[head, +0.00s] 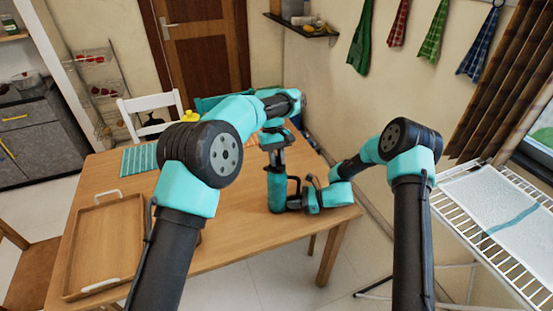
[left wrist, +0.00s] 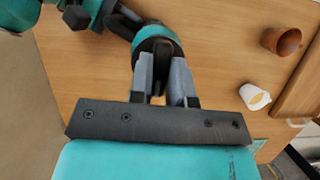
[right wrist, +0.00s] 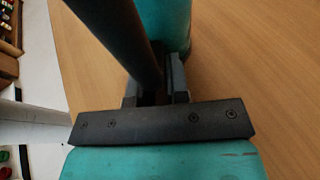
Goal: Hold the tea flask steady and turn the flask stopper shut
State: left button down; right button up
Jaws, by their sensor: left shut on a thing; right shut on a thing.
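The tea flask (head: 277,188) is a teal cylinder with a black handle, upright near the table's far right corner. Its black stopper (left wrist: 156,38) is at the top in the left wrist view. My left gripper (head: 274,147) comes down from above and is shut on the stopper; its fingers (left wrist: 162,92) hide part of it. My right gripper (head: 295,198) is low at the flask's right side, shut on the dark handle (right wrist: 122,38). The flask's teal body (right wrist: 176,22) shows just beyond the right fingers. The exact finger contact is partly hidden.
A wooden tray (head: 76,240) lies at the table's left. A brown clay cup (left wrist: 281,41) and a white cup (left wrist: 253,97) stand between flask and tray. A teal striped cloth (head: 139,160) lies at the back left. A drying rack (head: 470,222) stands at right.

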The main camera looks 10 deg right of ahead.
pick_arm(q)
jog(key=m+y, duration=0.1)
jog(key=m, duration=0.3)
jog(key=shift+d+m+y, duration=0.1)
jog(key=shift+m+y, duration=0.2)
jog(key=shift+y, duration=0.1)
jog(key=c, duration=1.1)
grip_release()
jog(key=shift+o, duration=0.2)
jog(key=a+v, duration=0.1)
jog(key=v, duration=0.6)
jog(key=shift+d+r, duration=0.25)
jog(key=shift+d, duration=0.3)
